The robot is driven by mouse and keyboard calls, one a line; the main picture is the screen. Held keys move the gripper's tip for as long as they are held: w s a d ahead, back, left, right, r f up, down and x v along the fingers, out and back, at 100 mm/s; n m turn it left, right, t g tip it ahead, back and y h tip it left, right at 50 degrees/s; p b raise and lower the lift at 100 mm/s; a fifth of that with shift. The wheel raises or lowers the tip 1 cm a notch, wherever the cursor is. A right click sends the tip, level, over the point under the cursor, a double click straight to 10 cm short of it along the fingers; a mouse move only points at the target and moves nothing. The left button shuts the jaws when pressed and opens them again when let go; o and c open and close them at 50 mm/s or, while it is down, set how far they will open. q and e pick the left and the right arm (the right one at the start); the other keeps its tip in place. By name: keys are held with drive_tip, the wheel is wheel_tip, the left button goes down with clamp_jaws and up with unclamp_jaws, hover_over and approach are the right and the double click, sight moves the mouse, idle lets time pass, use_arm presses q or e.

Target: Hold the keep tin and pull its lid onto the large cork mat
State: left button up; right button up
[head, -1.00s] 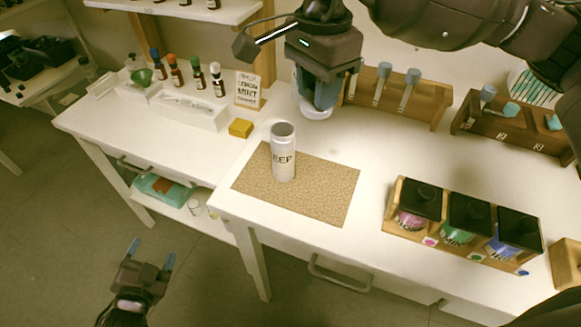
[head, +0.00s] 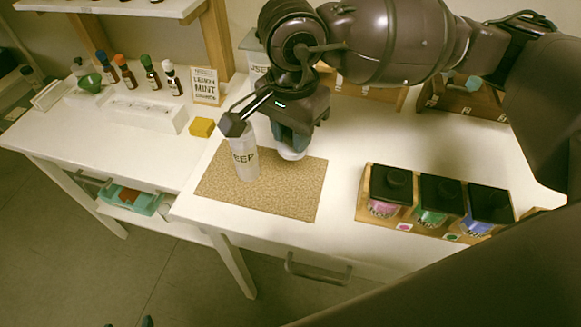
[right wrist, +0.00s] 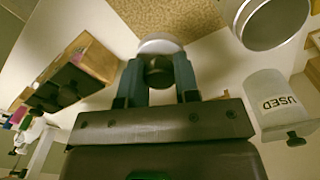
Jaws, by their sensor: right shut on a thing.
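The white keep tin (head: 245,158), lettered "EEP" as far as it shows, stands upright on the large cork mat (head: 285,196). Its open top shows in the right wrist view (right wrist: 272,20); in the head view part of my right arm covers its rim. My right gripper (head: 292,140) is shut on the dark knob (right wrist: 158,70) of the pale round lid (right wrist: 160,45). The lid (head: 292,154) hangs right of the tin, apart from it, over the mat's back edge. Only two fingertips of my left gripper (head: 128,323) show at the bottom edge, apart and empty, away from the tin.
A "USED" canister (head: 256,68) stands behind my right arm. A wooden rack (head: 430,205) of dark-lidded jars is right of the mat. A yellow block (head: 202,127), a sign (head: 206,87) and several small bottles (head: 150,72) are at the left. The mat's front right is clear.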

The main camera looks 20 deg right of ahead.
sight(292, 182)
wheel_tip(292, 182, down, 9)
drive_tip(key=shift+f+b, duration=0.2)
drive_tip(key=shift+b, duration=0.25)
drive_tip(key=shift+f, duration=0.2)
drive_tip(key=shift+f, duration=0.1)
drive_tip(key=o, duration=1)
